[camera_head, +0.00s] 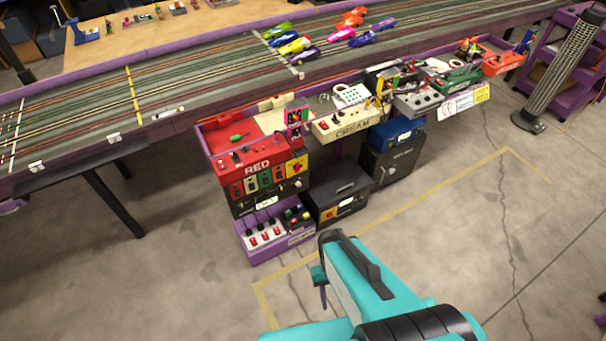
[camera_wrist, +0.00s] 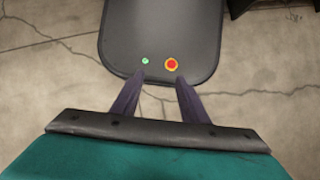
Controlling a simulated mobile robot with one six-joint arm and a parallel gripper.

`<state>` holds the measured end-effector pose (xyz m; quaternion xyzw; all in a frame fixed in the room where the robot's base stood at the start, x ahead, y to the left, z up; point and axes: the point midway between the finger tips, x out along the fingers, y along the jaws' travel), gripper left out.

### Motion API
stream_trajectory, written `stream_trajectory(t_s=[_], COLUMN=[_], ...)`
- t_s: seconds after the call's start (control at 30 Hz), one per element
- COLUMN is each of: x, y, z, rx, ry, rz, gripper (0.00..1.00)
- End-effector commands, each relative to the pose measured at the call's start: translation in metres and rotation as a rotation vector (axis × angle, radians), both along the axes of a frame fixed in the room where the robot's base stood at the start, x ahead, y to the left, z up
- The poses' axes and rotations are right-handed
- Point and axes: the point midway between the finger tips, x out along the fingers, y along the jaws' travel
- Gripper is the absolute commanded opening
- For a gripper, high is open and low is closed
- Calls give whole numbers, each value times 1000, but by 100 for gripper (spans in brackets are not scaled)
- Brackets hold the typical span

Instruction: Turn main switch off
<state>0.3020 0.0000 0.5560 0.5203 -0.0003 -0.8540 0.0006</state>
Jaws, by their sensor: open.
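A red control box (camera_head: 262,165) marked RED sits under the track edge and has a yellow plate with a red rotary knob (camera_head: 296,168) on its front right. A second yellow-and-red rotary switch (camera_head: 329,213) is on the front of a black box (camera_head: 340,190) standing lower, on the floor. No readable label shows which one is the main switch. My gripper (camera_head: 320,284) is in front of these boxes, nearer the camera, and apart from them. In the wrist view its two dark fingers (camera_wrist: 160,78) are spread, with nothing between them. Neither rotary switch shows in the wrist view.
A purple-edged tray of levers (camera_head: 265,232) stands below the red box. A cream control box (camera_head: 347,122) and a black case (camera_head: 393,160) are to the right. The slot track (camera_head: 215,75) with several cars runs above. The concrete floor (camera_head: 450,230) in front is clear.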

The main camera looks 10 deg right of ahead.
Motion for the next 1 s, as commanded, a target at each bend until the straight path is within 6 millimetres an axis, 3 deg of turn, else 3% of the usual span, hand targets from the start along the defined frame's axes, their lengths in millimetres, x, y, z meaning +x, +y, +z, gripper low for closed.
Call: stream_trajectory(t_s=[0.1, 0.47, 1.0], x=[2, 29, 119], y=[2, 31, 86], z=[-3, -39, -86], rx=[6, 116, 406], ry=[-2, -40, -137], rz=[-10, -164, -552], gripper=[58, 58, 58])
